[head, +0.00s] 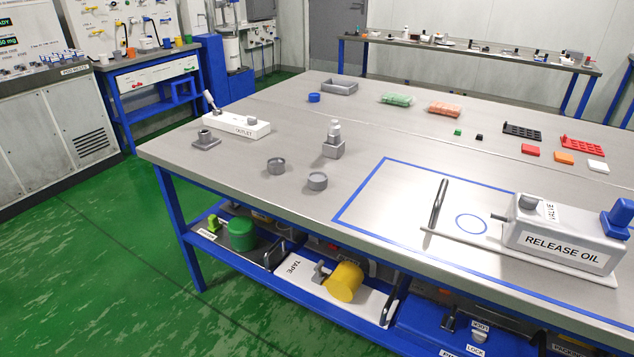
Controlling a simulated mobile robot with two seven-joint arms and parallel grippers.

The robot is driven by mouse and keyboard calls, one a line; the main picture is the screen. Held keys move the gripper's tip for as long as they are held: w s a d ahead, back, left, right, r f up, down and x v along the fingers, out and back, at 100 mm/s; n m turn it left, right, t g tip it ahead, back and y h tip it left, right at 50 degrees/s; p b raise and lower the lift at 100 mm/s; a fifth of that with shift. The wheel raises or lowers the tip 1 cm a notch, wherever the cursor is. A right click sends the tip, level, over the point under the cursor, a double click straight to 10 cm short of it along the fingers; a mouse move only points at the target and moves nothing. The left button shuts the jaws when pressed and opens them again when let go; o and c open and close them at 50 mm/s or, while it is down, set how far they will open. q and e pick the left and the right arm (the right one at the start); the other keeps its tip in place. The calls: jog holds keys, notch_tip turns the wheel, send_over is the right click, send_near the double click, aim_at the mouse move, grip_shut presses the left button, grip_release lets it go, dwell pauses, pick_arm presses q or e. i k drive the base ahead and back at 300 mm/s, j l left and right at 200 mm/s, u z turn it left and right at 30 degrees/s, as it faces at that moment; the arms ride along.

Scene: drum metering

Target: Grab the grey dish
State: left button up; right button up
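Two small round grey dishes stand near the front edge of the steel table. One round grey dish (277,166) is further left and the other round grey dish (317,182) is a little to the right and nearer the edge. Both look shallow and upright; I cannot tell what is inside them. A grey rectangular tray (340,87) lies at the far left of the table. Neither of my grippers shows in the head view.
Behind the dishes stands a grey block with a bottle-like top (333,140). To their left is a white OUTLET block (237,125) and a grey fitting (206,140). On the right, a blue-outlined area holds the RELEASE OIL drum (562,245). The table middle is mostly clear.

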aim_at(318, 180)
jog(key=i+j+z, duration=0.1)
jog(key=j, duration=0.25)
jog(key=i+j+z, duration=0.1)
jog(key=i+j, duration=0.15)
jog(key=j, duration=0.15)
jog(key=i+j+z, duration=0.15)
jog(key=j, duration=0.25)
jog(key=i+j+z, duration=0.1)
jog(key=j, duration=0.3)
jog(key=i+j+z, duration=0.1)
jog(key=j, duration=0.35)
